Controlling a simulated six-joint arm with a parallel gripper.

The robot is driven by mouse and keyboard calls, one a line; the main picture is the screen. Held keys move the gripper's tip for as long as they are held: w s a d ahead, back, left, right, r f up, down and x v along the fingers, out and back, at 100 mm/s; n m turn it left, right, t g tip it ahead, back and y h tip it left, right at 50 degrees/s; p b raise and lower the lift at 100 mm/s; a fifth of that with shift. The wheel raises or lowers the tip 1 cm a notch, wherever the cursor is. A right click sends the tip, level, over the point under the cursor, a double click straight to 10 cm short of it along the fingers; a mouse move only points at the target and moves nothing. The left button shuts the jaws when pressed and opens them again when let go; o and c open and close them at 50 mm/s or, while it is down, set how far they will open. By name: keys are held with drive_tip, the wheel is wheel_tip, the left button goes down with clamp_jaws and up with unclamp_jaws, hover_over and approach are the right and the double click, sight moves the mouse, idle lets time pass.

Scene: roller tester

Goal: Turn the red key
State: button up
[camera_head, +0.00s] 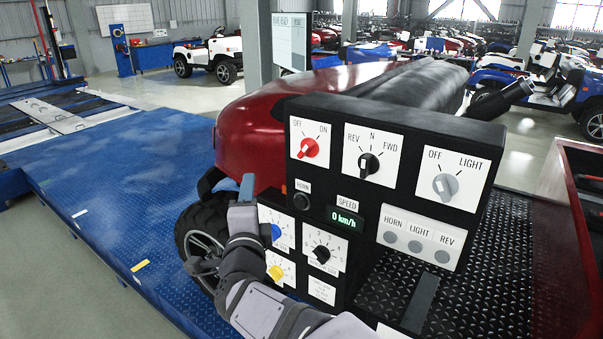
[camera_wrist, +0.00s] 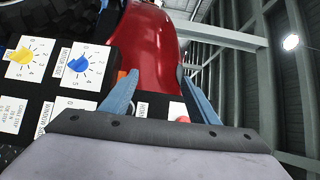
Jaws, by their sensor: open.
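The red key (camera_head: 309,147) is a small rotary knob on a white plate marked OFF and ON, at the panel's upper left in the head view. Its handle lies slanted; I cannot tell which mark it points at. In the wrist view a bit of red (camera_wrist: 182,119) shows low between the fingers, mostly hidden by my gripper body. My gripper (camera_head: 247,187) is left of and below the key in the head view, apart from it. Its two blue fingers (camera_wrist: 158,88) are spread with nothing between them.
The black control panel (camera_head: 320,221) carries a REV/N/FWD knob (camera_head: 369,164), a grey light knob (camera_head: 445,186), a horn button (camera_head: 301,201) and a speed display (camera_head: 345,219). Blue and yellow knobs (camera_wrist: 79,65) sit lower. A red vehicle body (camera_head: 250,130) stands close behind.

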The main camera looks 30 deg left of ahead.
sight(303, 152)
drive_tip(key=w+d+r+m+t+h, duration=0.4)
drive_tip(key=d+m, duration=0.4)
drive_tip(key=m, duration=0.3)
wheel_tip(303, 152, up, 2)
drive_tip(key=shift+r+t, duration=0.1)
drive_tip(key=shift+t, duration=0.7)
drive_tip(key=p+x, duration=0.4)
drive_tip(key=x, duration=0.1)
drive_tip(key=shift+w+r, duration=0.1)
drive_tip(key=shift+w, duration=0.05)
drive_tip(key=shift+f+p+x, duration=0.2)
drive_tip(key=shift+p+x, duration=0.4)
drive_tip(key=shift+x, duration=0.35)
